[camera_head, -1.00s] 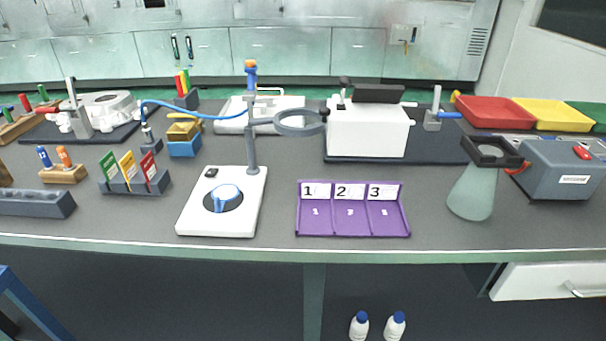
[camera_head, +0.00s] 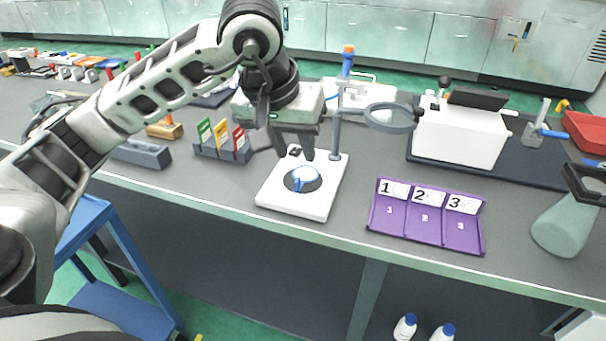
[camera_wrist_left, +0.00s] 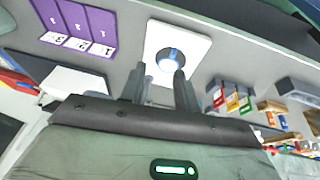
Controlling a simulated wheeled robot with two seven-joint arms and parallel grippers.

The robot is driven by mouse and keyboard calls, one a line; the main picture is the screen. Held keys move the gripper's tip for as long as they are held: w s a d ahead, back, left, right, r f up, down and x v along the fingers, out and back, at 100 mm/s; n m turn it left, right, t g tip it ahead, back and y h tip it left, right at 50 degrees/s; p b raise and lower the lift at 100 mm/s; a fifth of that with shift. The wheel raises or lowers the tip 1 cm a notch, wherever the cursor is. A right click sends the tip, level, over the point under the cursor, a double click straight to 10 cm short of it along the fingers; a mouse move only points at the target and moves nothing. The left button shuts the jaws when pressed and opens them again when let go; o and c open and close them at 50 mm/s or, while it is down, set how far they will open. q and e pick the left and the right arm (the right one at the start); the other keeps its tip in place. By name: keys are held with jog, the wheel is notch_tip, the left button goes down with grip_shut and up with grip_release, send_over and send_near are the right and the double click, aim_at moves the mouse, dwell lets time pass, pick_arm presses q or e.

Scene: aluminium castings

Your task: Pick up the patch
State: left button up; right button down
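A blue piece, perhaps the patch (camera_head: 305,180), lies on a dark round disc on the white base plate (camera_head: 325,197) of the magnifier stand. In the left wrist view the blue piece (camera_wrist_left: 168,66) sits just beyond my fingertips, on the white plate (camera_wrist_left: 195,44). My left gripper (camera_head: 297,156) is above the plate, behind the blue piece in the head view. In the left wrist view its two fingers (camera_wrist_left: 160,78) are apart with nothing between them. My right gripper is not in view.
The magnifier ring (camera_head: 391,118) reaches right from its post. A purple numbered tray (camera_head: 425,222) lies to the right. A rack of coloured cards (camera_head: 224,145) stands left of the plate. A white boxy machine (camera_head: 460,134) stands behind. The bench front is clear between plate and tray.

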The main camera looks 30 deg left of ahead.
pick_arm(q)
jog(key=a+y, duration=0.1)
jog(key=a, duration=0.2)
send_over(297, 180)
jog(key=s+d, duration=0.1)
jog(key=s, duration=0.2)
notch_tip(297, 180, down, 8)
jog(key=shift+w+a+p+x, duration=0.15)
jog(key=shift+p+x, duration=0.2)
jog(key=shift+x, duration=1.05)
jog(key=shift+w+a+p+x, duration=0.15)
jog(key=shift+p+x, duration=0.15)
jog(key=shift+x, duration=1.15)
jog(key=shift+r, duration=0.1)
grip_shut()
